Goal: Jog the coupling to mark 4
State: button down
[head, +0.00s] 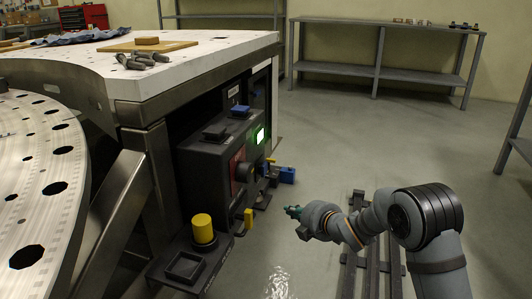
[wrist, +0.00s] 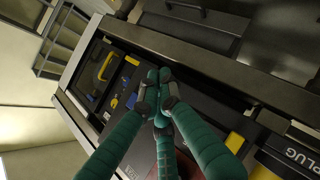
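A dark control box (head: 215,165) stands under the white plate table. Its front carries a red panel (head: 237,172) with a dark round part (head: 246,172), perhaps the coupling. I cannot tell for sure, and no numbered mark is legible. A lit green-white screen (head: 259,135) is above it. My gripper (head: 294,211) is out over the floor, to the right of the box and apart from it. In the wrist view, the teal fingers of my gripper (wrist: 160,88) come together at their tips with nothing seen between them. The box front lies beyond them, partly hidden.
A yellow cylinder (head: 203,228) stands upright on a low ledge beside an empty dark square socket (head: 186,265). Yellow (head: 248,218) and blue (head: 287,175) pieces stick out low by the box. Dark floor rails (head: 350,240) run beside my arm. Open floor separates my gripper from the box.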

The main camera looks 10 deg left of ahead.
aim_at(264, 169)
jog(key=w+d+r+n+t+y+p, duration=0.1)
jog(key=w+d+r+n+p, duration=0.2)
jog(key=w+r, duration=0.4)
jog(key=shift+w+n+t+p, duration=0.4)
jog(key=shift+w+n+p, duration=0.1)
jog(key=shift+w+n, duration=0.2)
jog(key=shift+r, duration=0.1)
jog(key=w+a, duration=0.1)
jog(key=a, duration=0.7)
jog(key=shift+w+a+p, duration=0.15)
jog(key=shift+a+p, duration=0.15)
jog(key=shift+p, duration=0.1)
dwell(0.5)
jog(key=shift+w+a+b, duration=0.1)
jog(key=shift+a+b, duration=0.35)
